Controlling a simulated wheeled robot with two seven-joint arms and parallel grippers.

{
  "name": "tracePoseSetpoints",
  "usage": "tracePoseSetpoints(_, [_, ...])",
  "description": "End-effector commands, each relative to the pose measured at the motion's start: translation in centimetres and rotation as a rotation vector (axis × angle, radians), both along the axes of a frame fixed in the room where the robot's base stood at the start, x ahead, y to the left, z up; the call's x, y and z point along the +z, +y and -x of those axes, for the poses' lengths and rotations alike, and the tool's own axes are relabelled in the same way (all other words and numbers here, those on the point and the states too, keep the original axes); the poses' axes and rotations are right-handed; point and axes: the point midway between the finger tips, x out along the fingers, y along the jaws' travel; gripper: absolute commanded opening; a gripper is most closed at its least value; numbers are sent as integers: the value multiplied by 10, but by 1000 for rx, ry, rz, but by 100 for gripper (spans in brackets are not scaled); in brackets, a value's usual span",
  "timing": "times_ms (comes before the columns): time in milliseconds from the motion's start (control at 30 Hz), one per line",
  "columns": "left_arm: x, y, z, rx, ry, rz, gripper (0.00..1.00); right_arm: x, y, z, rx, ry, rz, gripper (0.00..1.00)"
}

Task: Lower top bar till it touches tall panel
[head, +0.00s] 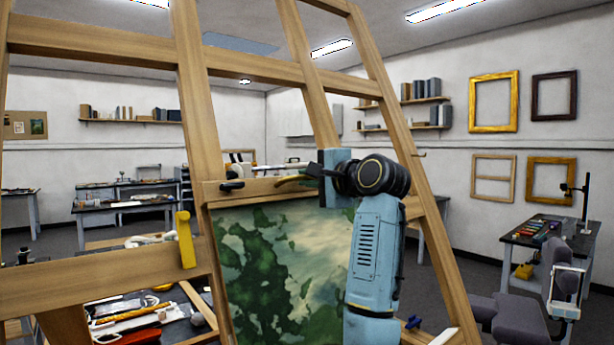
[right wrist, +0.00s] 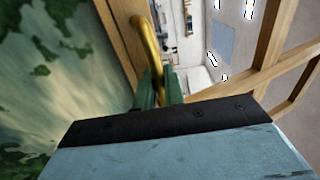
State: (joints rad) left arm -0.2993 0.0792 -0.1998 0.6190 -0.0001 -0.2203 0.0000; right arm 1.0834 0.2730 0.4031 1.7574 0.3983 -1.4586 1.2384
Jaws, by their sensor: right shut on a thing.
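The tall panel (head: 275,265), painted as a green and cream landscape, stands upright on a large wooden easel. The top bar (head: 255,190) is a wooden crosspiece along the panel's upper edge, with a dark knob (head: 232,186) at its left end. I cannot tell whether the bar touches the panel or a thin gap is left. My right gripper (head: 312,172) is at the bar, in front of the panel's upper right. In the right wrist view its green fingers (right wrist: 158,88) are shut on a curved brass handle (right wrist: 147,40). My right arm hides the panel's right side. My left gripper is not seen.
The easel's posts (head: 200,110) and upper crosspiece (head: 90,45) frame the work. A yellow upright piece (head: 185,240) is on a lower left crosspiece. A cluttered bench (head: 140,315) is behind at lower left. A grey chair (head: 510,310) stands at right.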

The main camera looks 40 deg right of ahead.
Motion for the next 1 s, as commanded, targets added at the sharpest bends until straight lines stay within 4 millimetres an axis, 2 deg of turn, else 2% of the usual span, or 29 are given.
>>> tracePoseSetpoints(133, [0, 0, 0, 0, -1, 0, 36, -2, 0, -1, 0, 6, 0, 0])
tracePoseSetpoints(167, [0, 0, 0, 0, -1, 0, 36, -2, 0, -1, 0, 5, 0, 14])
tracePoseSetpoints(267, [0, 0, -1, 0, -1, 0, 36, -1, 0, -1, 0, 4, 0, 26])
tracePoseSetpoints(533, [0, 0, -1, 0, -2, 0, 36, 0, 0, 0, 0, 2, 0, 26])
tracePoseSetpoints(633, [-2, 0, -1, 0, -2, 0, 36, 0, 0, 6, -1, 0, 1, 26])
tracePoseSetpoints(767, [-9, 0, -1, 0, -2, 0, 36, 1, -1, 26, -4, -2, 2, 26])
tracePoseSetpoints(1000, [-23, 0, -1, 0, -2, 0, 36, 4, 0, 82, -4, -3, 3, 26])
